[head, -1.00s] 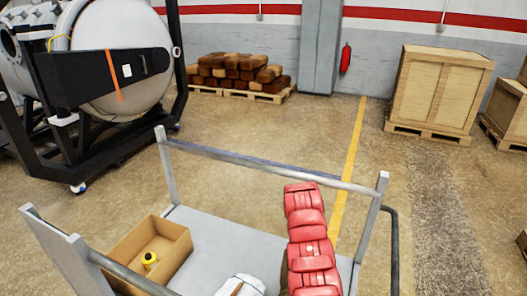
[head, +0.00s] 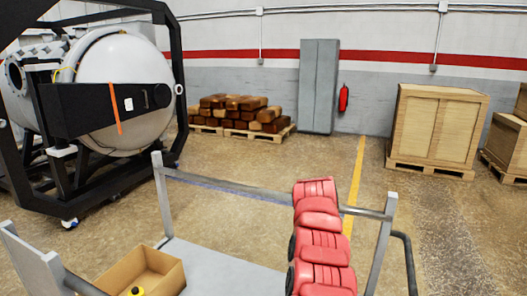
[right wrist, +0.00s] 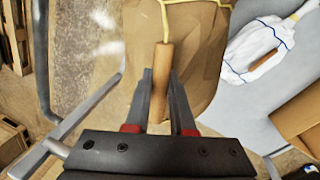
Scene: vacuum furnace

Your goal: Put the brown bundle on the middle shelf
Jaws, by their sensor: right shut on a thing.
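The brown bundle (right wrist: 200,45) shows in the right wrist view, wrapped with yellow cord and with a brown cylindrical handle (right wrist: 163,55) pointing toward me. My right gripper (right wrist: 162,80) has its two fingers on either side of this handle and is shut on it. The bundle is over or beside the cart's grey deck (right wrist: 240,100); I cannot tell whether it touches it. In the head view my red right arm reaches over the cart's right side, and its gripper is hidden. My left gripper is not in view. I cannot make out a middle shelf.
The cart (head: 220,272) has raised rails and posts. A cardboard box (head: 155,268) with a yellow item stands on it. A white cloth bundle (right wrist: 262,48) lies on the deck. Behind are a furnace (head: 125,75), stacked brown blocks (head: 240,112) and wooden crates (head: 438,125). Open floor lies between.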

